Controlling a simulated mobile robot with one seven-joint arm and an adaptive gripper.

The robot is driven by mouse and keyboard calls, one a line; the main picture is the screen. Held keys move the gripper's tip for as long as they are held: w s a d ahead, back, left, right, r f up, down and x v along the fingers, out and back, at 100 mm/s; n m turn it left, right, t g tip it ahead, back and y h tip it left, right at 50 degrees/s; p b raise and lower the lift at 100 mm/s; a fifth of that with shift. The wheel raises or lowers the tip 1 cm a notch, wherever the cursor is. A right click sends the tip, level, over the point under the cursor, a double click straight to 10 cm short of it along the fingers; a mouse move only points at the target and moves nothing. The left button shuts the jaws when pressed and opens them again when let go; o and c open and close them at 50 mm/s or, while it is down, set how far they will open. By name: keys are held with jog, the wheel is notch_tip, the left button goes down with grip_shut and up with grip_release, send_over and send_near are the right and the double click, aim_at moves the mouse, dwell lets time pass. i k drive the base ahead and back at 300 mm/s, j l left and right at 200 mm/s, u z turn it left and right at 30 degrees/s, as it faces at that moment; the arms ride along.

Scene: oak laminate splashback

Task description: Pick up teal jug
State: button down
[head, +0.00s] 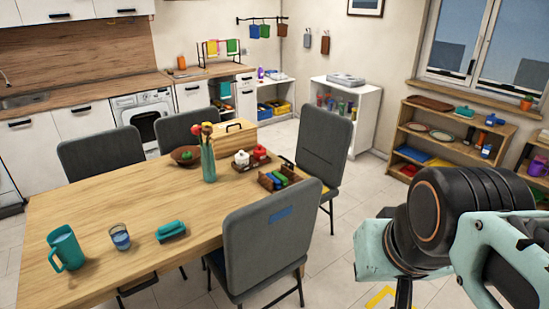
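The teal jug (66,249) stands upright near the front left corner of the wooden table (110,205). Its handle is on its left side, and something pale shows inside near its rim. My arm fills the lower right of the head view, well to the right of the table and far from the jug. The fingertips of my gripper cannot be made out, so I cannot tell whether it is open or shut.
A glass with blue content (120,238) and a teal dish (171,230) stand right of the jug. A vase (208,162), a brown bowl (185,154) and a tray of small items (280,178) sit farther back. Grey chairs (262,235) surround the table.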

aim_at(63, 241)
jog(key=u, duration=1.9)
